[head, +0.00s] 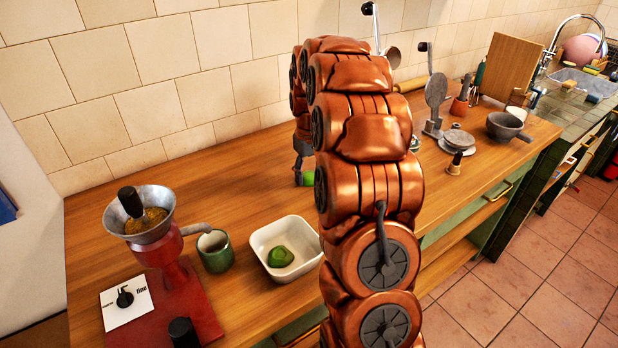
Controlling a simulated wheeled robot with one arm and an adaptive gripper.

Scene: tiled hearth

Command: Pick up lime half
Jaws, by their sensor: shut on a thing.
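My gripper (302,174) points down over the wooden counter (250,185), left of my arm and partly hidden by it. It is shut on a small bright green piece, which looks like the lime half (309,178). Only part of this piece shows, and I cannot tell whether it touches the counter. Another green piece (281,256), darker and rounded, lies in a square white bowl (259,238) nearer the front edge.
A red grinder (173,254) with a metal hopper stands at left, beside a green mug (215,252). A metal pan (505,126), a small bell (454,168), a wooden board (508,68) and other items stand at right. Counter behind the bowl is clear.

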